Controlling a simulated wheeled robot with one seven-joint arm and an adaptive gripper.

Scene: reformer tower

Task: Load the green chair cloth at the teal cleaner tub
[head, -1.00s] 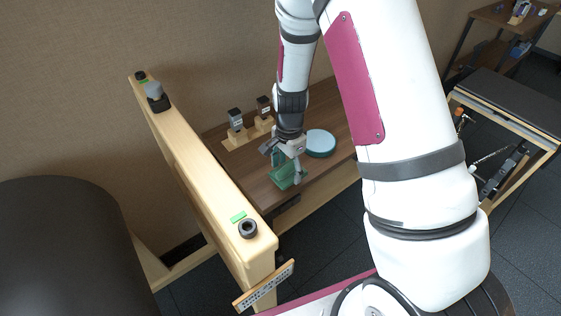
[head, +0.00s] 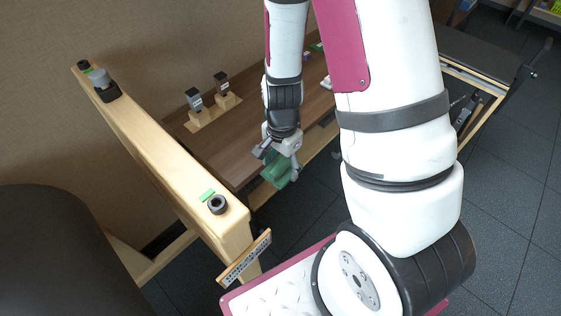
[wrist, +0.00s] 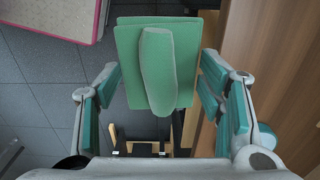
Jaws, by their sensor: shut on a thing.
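The green chair cloth (head: 277,172) is held in my gripper (head: 284,160), in front of the wooden table's edge in the head view. In the wrist view the cloth (wrist: 132,45) appears as a flat green piece with a raised rounded fold along its middle, between my fingers. Dark floor shows around it, so it hangs clear of the table. The teal cleaner tub is hidden behind my arm in the head view. A small teal part, apparently of the tub (wrist: 267,136), shows at the right in the wrist view, beside my right finger.
The wooden table (head: 228,155) carries two small dark-topped bottles on a wooden stand (head: 212,112). A pale wooden beam (head: 165,145) with black knobs runs along the left. A dark rounded pad (head: 45,250) is at lower left. Floor is open in front.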

